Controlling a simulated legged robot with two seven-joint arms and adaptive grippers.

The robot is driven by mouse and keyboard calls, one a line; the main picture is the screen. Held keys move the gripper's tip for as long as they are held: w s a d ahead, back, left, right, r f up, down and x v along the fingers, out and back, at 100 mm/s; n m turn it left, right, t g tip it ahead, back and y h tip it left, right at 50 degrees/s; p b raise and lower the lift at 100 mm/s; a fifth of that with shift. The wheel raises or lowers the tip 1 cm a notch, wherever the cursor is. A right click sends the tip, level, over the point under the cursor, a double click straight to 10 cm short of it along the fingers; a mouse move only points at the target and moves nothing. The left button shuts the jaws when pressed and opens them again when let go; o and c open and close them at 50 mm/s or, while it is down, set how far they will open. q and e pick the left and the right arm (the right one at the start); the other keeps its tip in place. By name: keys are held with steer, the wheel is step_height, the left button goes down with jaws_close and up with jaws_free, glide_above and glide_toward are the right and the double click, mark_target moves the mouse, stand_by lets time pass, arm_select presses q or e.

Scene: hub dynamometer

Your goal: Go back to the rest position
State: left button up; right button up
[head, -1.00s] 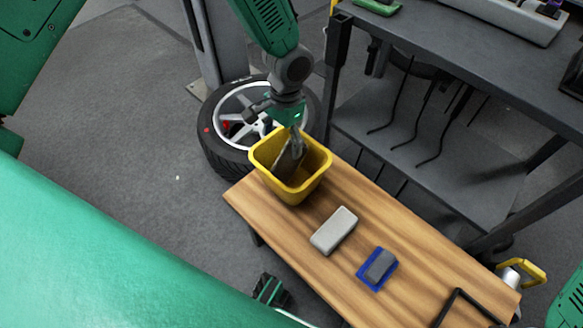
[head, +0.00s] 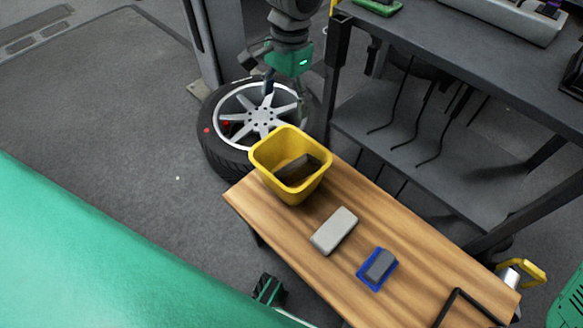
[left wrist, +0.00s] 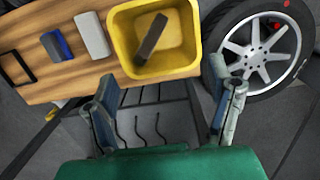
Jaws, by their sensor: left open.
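My left gripper (head: 286,92) hangs open and empty in front of the wheel and above the far side of the yellow bin (head: 264,160). In the left wrist view, its two fingers (left wrist: 168,98) are spread wide with nothing between them. The yellow bin also shows in the left wrist view (left wrist: 190,68), beyond the fingers. A dark block (head: 303,168) lies tilted inside the bin; it also shows in the left wrist view (left wrist: 152,38). My right gripper cannot be made out.
The wooden bench (head: 400,240) carries the bin, a light grey block (head: 334,231), a blue tray (head: 363,273) with a grey block and a black frame. A dark metal shelf (head: 380,140) is at the right. Left floor is open.

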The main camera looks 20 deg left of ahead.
stand_by(0.3)
arm_select(q)
steer(key=s+f+n+h+p, duration=0.1)
steer(key=s+f+h+p, duration=0.15)
steer(key=s+f, duration=1)
steer(key=s+a+f+n+t+y+p, duration=0.1)
steer(key=s+a, duration=0.2)
steer(key=s, duration=0.4)
steer(key=s+a+n+t+y+p, duration=0.1)
steer(key=s+a+p, duration=0.1)
steer(key=s, duration=0.5)
steer(key=shift+s+a+f, duration=0.15)
steer(key=shift+a+f, duration=0.2)
steer(key=shift+a, duration=0.1)
